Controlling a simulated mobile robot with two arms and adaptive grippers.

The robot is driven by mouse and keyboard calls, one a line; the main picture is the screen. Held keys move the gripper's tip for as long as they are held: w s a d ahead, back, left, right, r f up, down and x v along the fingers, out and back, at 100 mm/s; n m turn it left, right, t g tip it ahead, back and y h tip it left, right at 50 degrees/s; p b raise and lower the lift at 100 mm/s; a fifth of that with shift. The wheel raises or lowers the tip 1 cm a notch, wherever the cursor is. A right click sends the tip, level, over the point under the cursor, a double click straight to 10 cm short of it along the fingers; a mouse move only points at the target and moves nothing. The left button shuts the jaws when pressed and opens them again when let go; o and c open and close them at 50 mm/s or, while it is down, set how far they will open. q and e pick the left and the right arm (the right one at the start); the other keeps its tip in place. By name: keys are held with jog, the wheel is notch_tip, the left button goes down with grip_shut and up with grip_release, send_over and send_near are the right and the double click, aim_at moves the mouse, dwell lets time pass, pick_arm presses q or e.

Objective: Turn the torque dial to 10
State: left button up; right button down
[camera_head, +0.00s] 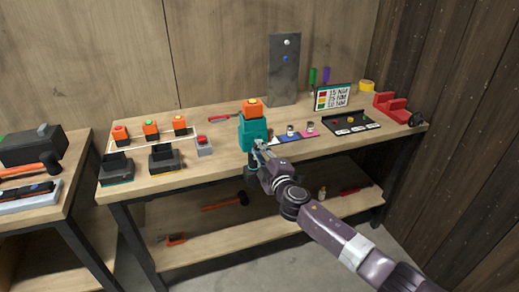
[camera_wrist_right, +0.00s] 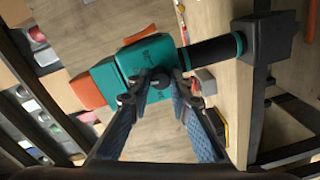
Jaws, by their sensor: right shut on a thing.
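A teal power tool (camera_head: 253,131) with an orange block (camera_head: 253,108) on top stands at the front edge of the workbench. In the right wrist view the tool (camera_wrist_right: 135,65) lies sideways, with its orange block (camera_wrist_right: 88,90) at left and a black cylindrical part (camera_wrist_right: 209,52) at right. My right gripper (camera_head: 262,150) reaches the tool's front. In the wrist view its fingertips (camera_wrist_right: 160,84) are shut on a small dark round knob, apparently the torque dial (camera_wrist_right: 157,78), on the teal body. The fingers partly hide the dial, and no numbers are readable. My left gripper is not in view.
On the workbench (camera_head: 225,165), orange-topped units (camera_head: 151,128) and dark chargers (camera_head: 165,158) stand left of the tool. A sign (camera_head: 333,97), a black tray (camera_head: 350,125) and a red vise-like fixture (camera_head: 390,105) are at right. A grey panel (camera_head: 284,70) stands behind.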

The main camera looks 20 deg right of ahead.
jog(key=n+h+p, duration=0.1)
jog(key=n+p, duration=0.1)
jog(key=n, duration=1.4)
jog(key=shift+a+f+p, duration=0.1)
jog(key=shift+p, duration=0.3)
jog(key=shift+n, duration=0.4)
jog(key=c, duration=1.8)
grip_release()
jog(key=shift+o, duration=0.2)
jog(key=s, duration=1.2)
